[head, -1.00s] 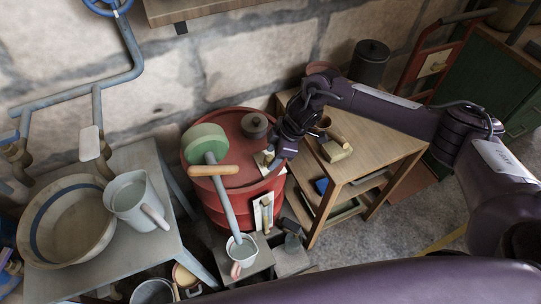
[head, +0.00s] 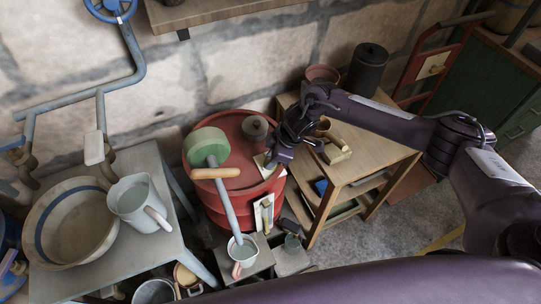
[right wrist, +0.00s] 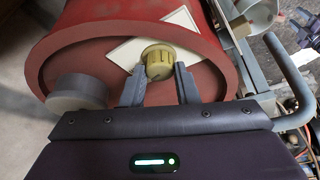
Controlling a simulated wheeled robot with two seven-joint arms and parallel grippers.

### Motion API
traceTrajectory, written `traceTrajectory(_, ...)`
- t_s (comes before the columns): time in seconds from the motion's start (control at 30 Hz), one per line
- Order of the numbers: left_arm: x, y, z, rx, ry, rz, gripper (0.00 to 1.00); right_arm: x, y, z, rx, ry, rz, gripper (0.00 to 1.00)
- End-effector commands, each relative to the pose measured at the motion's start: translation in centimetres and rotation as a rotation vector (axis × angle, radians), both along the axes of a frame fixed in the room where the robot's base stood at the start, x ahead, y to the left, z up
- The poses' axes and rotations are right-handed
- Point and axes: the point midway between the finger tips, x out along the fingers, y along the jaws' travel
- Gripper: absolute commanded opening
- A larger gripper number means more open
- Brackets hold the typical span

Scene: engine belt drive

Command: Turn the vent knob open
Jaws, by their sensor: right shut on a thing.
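The vent knob (right wrist: 158,61) is a ribbed yellow knob on top of the red drum (right wrist: 75,40), over a pale diamond-shaped label. The drum also shows in the head view (head: 212,207). My right gripper (right wrist: 159,76) is shut on the knob, one grey finger on each side. In the head view my right gripper (head: 272,166) reaches the drum's top from the right and hides the knob. How far the knob is turned cannot be told. My left gripper is not in view.
A grey cap (head: 255,126) sits on the drum top beside my gripper. A green-headed pump with a wooden handle (head: 215,173) stands on the drum's left side. A wooden table (head: 375,150) is close on the right. A grey table with a jug (head: 132,200) is at left.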

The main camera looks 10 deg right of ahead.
Motion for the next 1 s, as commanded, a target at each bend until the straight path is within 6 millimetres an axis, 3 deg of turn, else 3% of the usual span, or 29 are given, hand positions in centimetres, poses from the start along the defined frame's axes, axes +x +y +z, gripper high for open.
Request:
traceTrajectory(0.03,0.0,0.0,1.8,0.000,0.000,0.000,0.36,-0.8,0.3,0.5,0.005,0.016,-0.042,0.05)
traceTrajectory(0.23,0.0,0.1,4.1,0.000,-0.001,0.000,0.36,-0.9,0.5,0.3,0.006,0.017,-0.223,0.05)
traceTrajectory(0.67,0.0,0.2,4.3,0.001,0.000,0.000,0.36,-0.8,0.5,-0.2,0.004,0.014,-0.283,0.05)
traceTrajectory(0.7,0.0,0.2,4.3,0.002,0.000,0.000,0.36,-0.8,0.5,-0.2,0.004,0.014,-0.283,0.33)
traceTrajectory(0.83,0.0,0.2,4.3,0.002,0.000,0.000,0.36,-0.7,0.4,-0.2,0.003,0.012,-0.284,0.49)
traceTrajectory(1.0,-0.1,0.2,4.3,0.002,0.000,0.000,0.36,-0.5,0.3,-0.1,0.002,0.009,-0.286,0.49)
